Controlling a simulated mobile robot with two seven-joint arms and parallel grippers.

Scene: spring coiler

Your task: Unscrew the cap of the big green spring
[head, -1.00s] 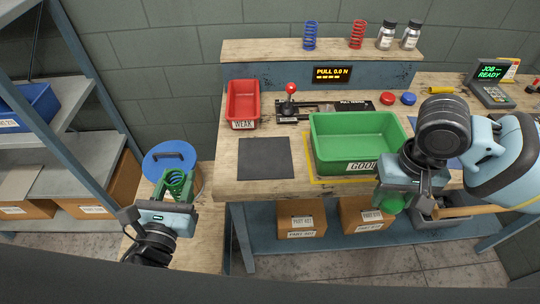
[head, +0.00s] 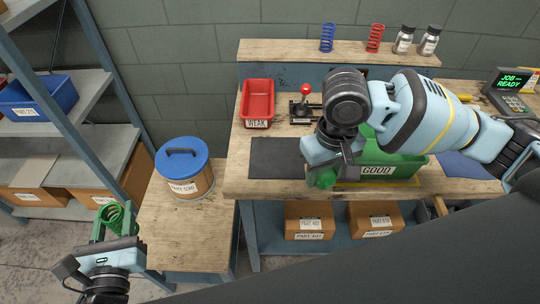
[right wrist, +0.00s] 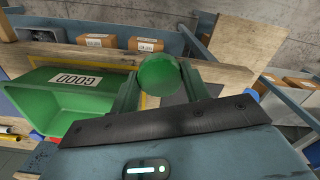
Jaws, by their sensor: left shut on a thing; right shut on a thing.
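The big green spring (head: 115,218) stands up in the jaws of my left gripper (head: 114,222), at the lower left of the head view. Its coil top is open and shows no cap on it. My right gripper (head: 326,176) is shut on a round green cap (right wrist: 159,73).
A blue-lidded drum (head: 184,176) stands on the lower bench (head: 195,235). On the workbench are a red WEAK bin (head: 257,98), a dark mat (head: 277,158) and a green GOOD bin (head: 395,172), partly hidden by my right arm. Shelving (head: 75,95) stands at the left.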

